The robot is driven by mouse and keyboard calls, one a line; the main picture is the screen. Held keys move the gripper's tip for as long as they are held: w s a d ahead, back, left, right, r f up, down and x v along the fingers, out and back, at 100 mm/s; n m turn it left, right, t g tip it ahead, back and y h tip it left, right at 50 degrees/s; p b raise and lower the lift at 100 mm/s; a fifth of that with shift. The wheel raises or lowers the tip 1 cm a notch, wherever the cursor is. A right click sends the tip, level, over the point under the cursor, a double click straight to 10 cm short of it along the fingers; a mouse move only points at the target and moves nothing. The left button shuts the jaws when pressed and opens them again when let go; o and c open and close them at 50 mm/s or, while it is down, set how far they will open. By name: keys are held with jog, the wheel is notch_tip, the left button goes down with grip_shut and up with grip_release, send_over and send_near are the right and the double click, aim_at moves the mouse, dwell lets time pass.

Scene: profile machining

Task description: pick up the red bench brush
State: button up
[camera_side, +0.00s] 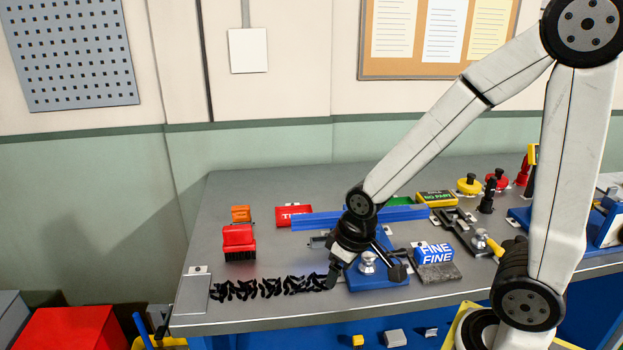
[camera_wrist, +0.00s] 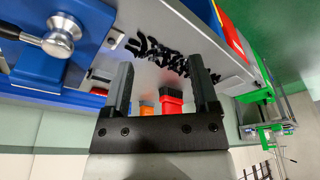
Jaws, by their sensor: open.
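The red bench brush (camera_side: 238,237) stands on the left part of the grey bench, with its dark bristles facing down. In the wrist view the brush (camera_wrist: 172,101) appears between my fingers, farther off and apart from them. My gripper (camera_side: 366,272) is over the blue vise, to the right of the brush and clear of it. In the wrist view my gripper (camera_wrist: 162,62) has its two dark fingers wide apart with nothing between their tips.
A row of black chips (camera_side: 268,288) lies along the front of the bench. An orange item (camera_side: 240,213) sits behind the brush. A blue "FINE" block (camera_side: 434,254) is at right.

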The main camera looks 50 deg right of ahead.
aim_at(237, 227)
jog(key=w+r+n+y, duration=0.1)
jog(key=w+n, duration=0.2)
jog(key=w, duration=0.6)
jog(key=w+n+y, duration=0.1)
jog(key=w+n, duration=0.2)
jog(key=w, duration=0.6)
jog(key=w+d+r+n+y, duration=0.1)
jog(key=w+n, duration=0.1)
jog(key=w, duration=0.7)
jog(key=shift+r+n+t, duration=0.3)
jog(key=shift+r+n, duration=0.05)
jog(key=shift+n, duration=0.05)
jog(key=shift+x, duration=1.3)
jog(key=shift+f, duration=0.1)
jog(key=shift+x, duration=2.5)
jog(key=shift+a, duration=0.15)
grip_shut()
